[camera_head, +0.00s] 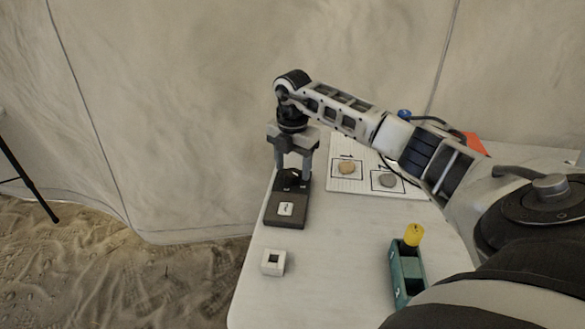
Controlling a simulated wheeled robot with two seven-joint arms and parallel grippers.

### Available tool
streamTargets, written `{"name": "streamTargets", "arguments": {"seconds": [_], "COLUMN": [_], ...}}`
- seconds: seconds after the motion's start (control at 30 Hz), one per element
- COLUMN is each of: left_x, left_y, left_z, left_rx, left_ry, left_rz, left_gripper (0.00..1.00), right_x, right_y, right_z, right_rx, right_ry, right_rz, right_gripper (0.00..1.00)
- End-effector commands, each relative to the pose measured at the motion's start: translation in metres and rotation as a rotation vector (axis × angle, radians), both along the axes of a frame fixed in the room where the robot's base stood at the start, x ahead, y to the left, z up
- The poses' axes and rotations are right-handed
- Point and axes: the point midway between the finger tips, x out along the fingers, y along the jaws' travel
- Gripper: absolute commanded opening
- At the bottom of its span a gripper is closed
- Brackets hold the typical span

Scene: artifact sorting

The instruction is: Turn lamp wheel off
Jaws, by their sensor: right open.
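My right gripper (295,172) points down, with its two grey fingers apart. It is over the back end of a dark base (287,216) at the left side of the table. A small black part (290,184) on that base shows between or just behind the fingertips; I cannot tell whether they touch it. This may be the lamp and its wheel, but the wheel is not clearly seen. A small white tile with a dark mark (286,209) lies on the base's front part. My left gripper is not in view.
A white board (345,184) with a tan stone (347,168) and a grey stone (388,181) lies behind. A white block with a square hole (272,262) sits in front. The table's middle is clear.

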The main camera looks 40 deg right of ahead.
Motion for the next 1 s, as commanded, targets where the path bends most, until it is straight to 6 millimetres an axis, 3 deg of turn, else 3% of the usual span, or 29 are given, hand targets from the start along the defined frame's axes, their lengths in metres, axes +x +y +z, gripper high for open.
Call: {"name": "streamTargets", "arguments": {"seconds": [0.13,0.43,0.6,1.0], "left_x": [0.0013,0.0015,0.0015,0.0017], "left_y": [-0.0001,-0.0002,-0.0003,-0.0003], "left_z": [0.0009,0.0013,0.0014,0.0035], "left_rx": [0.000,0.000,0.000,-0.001], "left_ry": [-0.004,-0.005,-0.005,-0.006], "left_rz": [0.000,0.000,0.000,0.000], "left_gripper": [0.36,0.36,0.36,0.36], "right_x": [-0.0003,-0.0001,-0.0001,-0.0001], "right_y": [0.0004,0.0004,0.0004,-0.0003], "right_z": [-0.0102,-0.0116,-0.0113,-0.0102], "right_rx": [0.001,0.001,0.001,0.000], "right_ry": [0.001,0.000,0.000,0.001], "right_rz": [0.001,0.001,0.001,0.055], "right_gripper": [0.57,0.57,0.12,0.13]}}
